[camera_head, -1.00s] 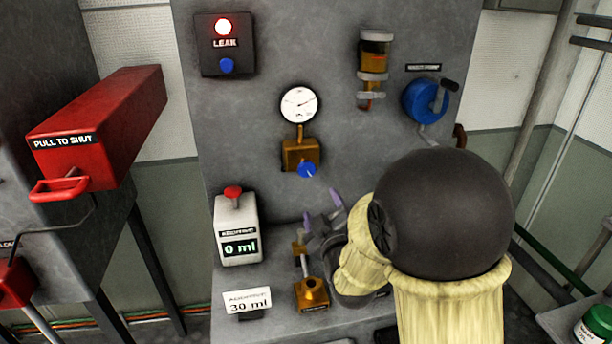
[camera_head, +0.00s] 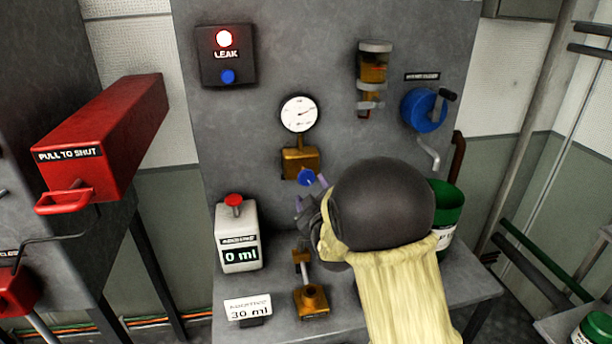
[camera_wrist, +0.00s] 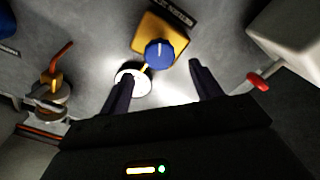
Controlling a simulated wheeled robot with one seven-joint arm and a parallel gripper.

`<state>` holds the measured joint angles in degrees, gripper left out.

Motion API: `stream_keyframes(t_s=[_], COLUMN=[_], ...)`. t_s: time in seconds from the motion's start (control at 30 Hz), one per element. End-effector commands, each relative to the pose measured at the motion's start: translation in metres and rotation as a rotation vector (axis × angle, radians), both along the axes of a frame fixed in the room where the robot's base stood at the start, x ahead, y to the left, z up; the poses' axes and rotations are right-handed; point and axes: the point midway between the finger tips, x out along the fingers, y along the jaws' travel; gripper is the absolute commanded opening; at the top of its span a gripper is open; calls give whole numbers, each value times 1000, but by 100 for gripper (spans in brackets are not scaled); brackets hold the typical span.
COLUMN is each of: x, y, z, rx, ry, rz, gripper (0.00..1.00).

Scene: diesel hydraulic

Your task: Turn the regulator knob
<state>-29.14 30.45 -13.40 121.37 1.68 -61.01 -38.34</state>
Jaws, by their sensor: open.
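The regulator knob (camera_head: 306,177) is blue and sits on the front of a brass regulator body (camera_head: 300,160), below a round white gauge (camera_head: 299,114) on the grey panel. In the wrist view the blue knob (camera_wrist: 159,54) lies ahead of and between my open fingers, on the brass body (camera_wrist: 160,30). My gripper (camera_head: 311,190) is just below the knob in the head view, its purple fingertips pointing up at it. In the wrist view my gripper (camera_wrist: 157,75) is open and empty, with the fingers on either side of the knob. Whether they touch it I cannot tell.
A white dispenser (camera_head: 238,236) with a red button reads 0 ml; a card (camera_head: 248,308) says 30 ml. A lit LEAK box (camera_head: 226,56) is upper left. A sight glass (camera_head: 374,75), blue crank wheel (camera_head: 424,109) and green can (camera_head: 447,205) are right. A red box (camera_head: 105,135) juts out left.

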Motion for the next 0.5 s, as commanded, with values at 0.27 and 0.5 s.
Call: stream_keyframes(t_s=[0.27, 0.5], x=[43, 67], y=[12, 19], z=[1, 0], rx=[0, 0], ry=[1, 1], rz=[-1, -1], gripper=[64, 64])
